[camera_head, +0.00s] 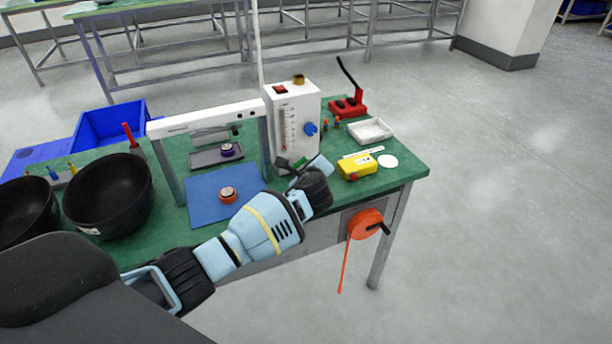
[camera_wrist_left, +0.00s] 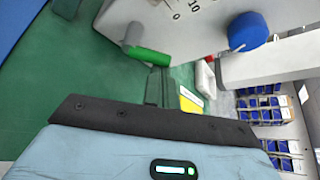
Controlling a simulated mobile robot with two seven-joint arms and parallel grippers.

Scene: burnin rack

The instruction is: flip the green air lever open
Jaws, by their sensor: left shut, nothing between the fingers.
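The green air lever (camera_wrist_left: 148,55) sticks out from a grey fitting (camera_wrist_left: 133,34) low on the front of the white instrument box (camera_head: 292,122). A small green part of it shows in the head view (camera_head: 301,162), partly covered by my gripper. My left gripper (camera_head: 285,163) is at the foot of the box front. In the left wrist view its fingers (camera_wrist_left: 159,84) are shut and empty, with the tips close to the lever's free end. I cannot tell whether they touch. My right gripper is out of view.
A blue knob (camera_head: 311,128) sits on the box to the right of the lever. A yellow device (camera_head: 357,168) and white tray (camera_head: 370,131) stand farther right.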

